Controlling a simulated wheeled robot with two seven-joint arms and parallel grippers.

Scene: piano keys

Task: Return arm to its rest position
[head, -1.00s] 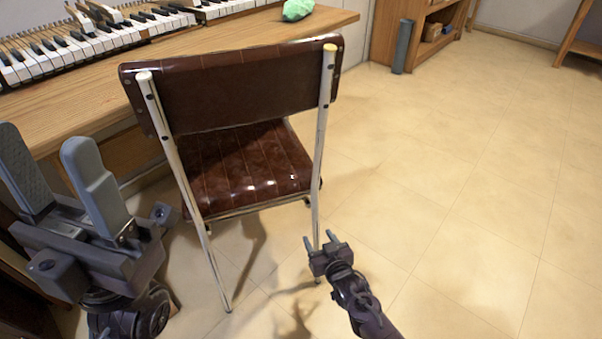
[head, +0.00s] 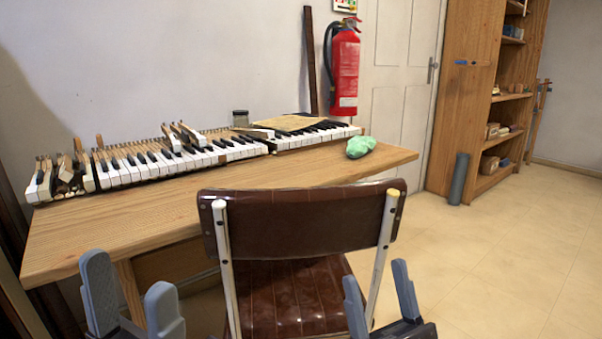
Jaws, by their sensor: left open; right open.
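My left gripper (head: 131,294) is open and empty at the lower left, in front of the wooden table's near edge. My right gripper (head: 378,295) is open and empty at the bottom, in front of the right side of the brown chair (head: 300,222). Both grippers point upward, and their arms are mostly cut off by the bottom of the view. The piano keys (head: 180,158) lie in a long row on the table (head: 130,222), well beyond both grippers. Several keys are raised or out of line.
The chair stands against the table's front. A red fire extinguisher (head: 345,70) hangs on the wall. A shelf (head: 470,100) and grey cylinder (head: 459,179) stand right. Floor at right is clear.

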